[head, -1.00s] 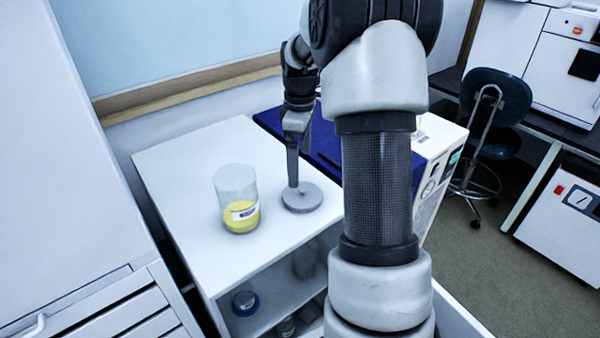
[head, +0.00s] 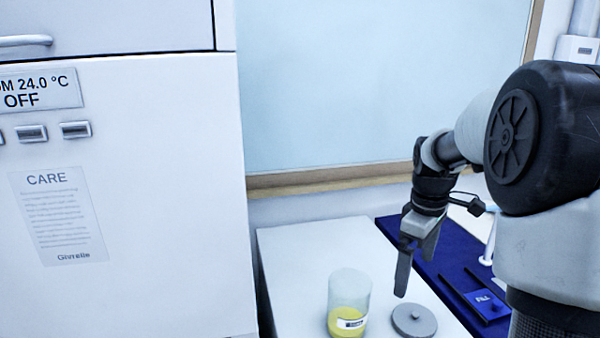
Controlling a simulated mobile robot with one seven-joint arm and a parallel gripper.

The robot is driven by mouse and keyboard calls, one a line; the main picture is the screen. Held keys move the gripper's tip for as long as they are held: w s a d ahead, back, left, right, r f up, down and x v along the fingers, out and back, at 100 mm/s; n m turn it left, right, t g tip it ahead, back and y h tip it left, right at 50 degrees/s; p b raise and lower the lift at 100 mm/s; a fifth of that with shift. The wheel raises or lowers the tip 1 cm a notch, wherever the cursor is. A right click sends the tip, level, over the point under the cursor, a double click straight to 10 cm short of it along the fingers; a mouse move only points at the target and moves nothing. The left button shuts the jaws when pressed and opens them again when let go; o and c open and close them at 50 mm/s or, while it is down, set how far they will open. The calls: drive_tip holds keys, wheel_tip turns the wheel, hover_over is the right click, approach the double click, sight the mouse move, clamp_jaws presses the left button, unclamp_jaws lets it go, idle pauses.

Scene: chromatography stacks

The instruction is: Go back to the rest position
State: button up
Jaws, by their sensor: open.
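My gripper (head: 412,262) hangs fingers down above the white bench top (head: 290,262). It holds nothing, and its fingertips are above and apart from a grey round lid with a small knob (head: 414,321). The lid lies flat on the bench. A clear glass jar with yellow contents and a label (head: 349,302) stands upright and uncovered to the left of the lid.
A tall white cabinet (head: 150,230) with a temperature display fills the left side. A dark blue mat (head: 430,272) with a blue block (head: 488,306) lies right of the gripper. A pale blue panel (head: 370,90) is behind the bench.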

drive_tip(key=s+a+r+m+t+p, duration=0.2)
drive_tip(key=s+a+r+m+p, duration=0.2)
drive_tip(key=s, duration=0.7)
drive_tip(key=s+a+r+m+t+p, duration=0.3)
drive_tip(key=s+a+r, duration=0.6)
drive_tip(key=r, duration=0.4)
drive_tip(key=shift+s+a+r+m+p, duration=0.3)
drive_tip(key=shift+s+m+p, duration=0.6)
drive_tip(key=shift+p, duration=0.2)
